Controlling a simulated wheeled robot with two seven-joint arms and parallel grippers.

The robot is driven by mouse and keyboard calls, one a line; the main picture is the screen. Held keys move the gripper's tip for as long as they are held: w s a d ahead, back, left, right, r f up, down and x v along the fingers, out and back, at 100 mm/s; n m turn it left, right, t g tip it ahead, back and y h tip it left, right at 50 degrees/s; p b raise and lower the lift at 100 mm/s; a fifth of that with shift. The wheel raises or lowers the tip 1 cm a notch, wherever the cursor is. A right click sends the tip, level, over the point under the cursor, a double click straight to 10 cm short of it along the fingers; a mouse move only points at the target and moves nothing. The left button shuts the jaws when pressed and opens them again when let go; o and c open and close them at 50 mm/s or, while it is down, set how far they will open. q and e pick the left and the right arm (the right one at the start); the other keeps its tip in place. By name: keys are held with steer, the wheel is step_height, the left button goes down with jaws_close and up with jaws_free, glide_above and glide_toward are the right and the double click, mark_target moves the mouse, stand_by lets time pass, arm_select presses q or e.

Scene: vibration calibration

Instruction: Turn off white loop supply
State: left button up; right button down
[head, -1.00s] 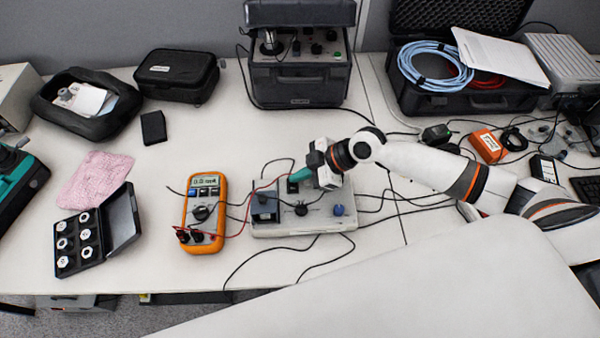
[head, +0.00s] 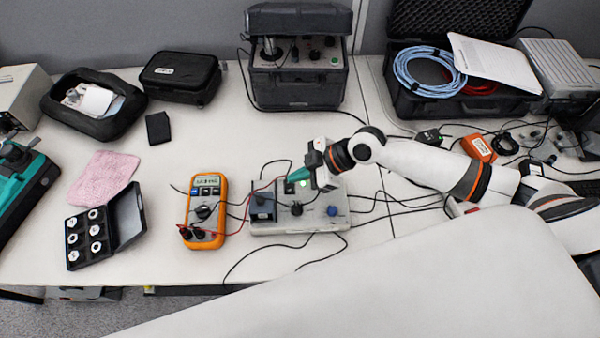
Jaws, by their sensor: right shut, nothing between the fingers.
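The white loop supply (head: 285,227) sits on the table in the middle of the head view. It has a blue knob (head: 333,210), a black knob (head: 296,208) and a dark socket block on its left. A green light (head: 303,188) glows on its top, behind the black knob. My right gripper (head: 297,175) is shut and empty, its teal fingers over the back of the supply by a dark switch area. Whether they touch it I cannot tell. My left gripper is not in view.
An orange multimeter (head: 206,212) stands left of the supply, with red and black leads between them. Black cables lie around the supply. A black case with washers (head: 128,216), a pink cloth (head: 104,178) and a dark instrument (head: 297,88) are farther out.

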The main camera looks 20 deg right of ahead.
steer(key=b+v, duration=0.1)
steer(key=v, duration=0.8)
steer(key=shift+b, duration=0.3)
steer(key=shift+d+f, duration=0.1)
steer(key=shift+f, duration=0.05)
steer(key=b, duration=0.3)
steer(key=w+b, duration=0.1)
steer(key=b, duration=0.2)
steer(key=shift+w+d+r+b, duration=0.2)
steer(key=shift+w+d+b, duration=0.05)
steer(key=shift+b, duration=0.15)
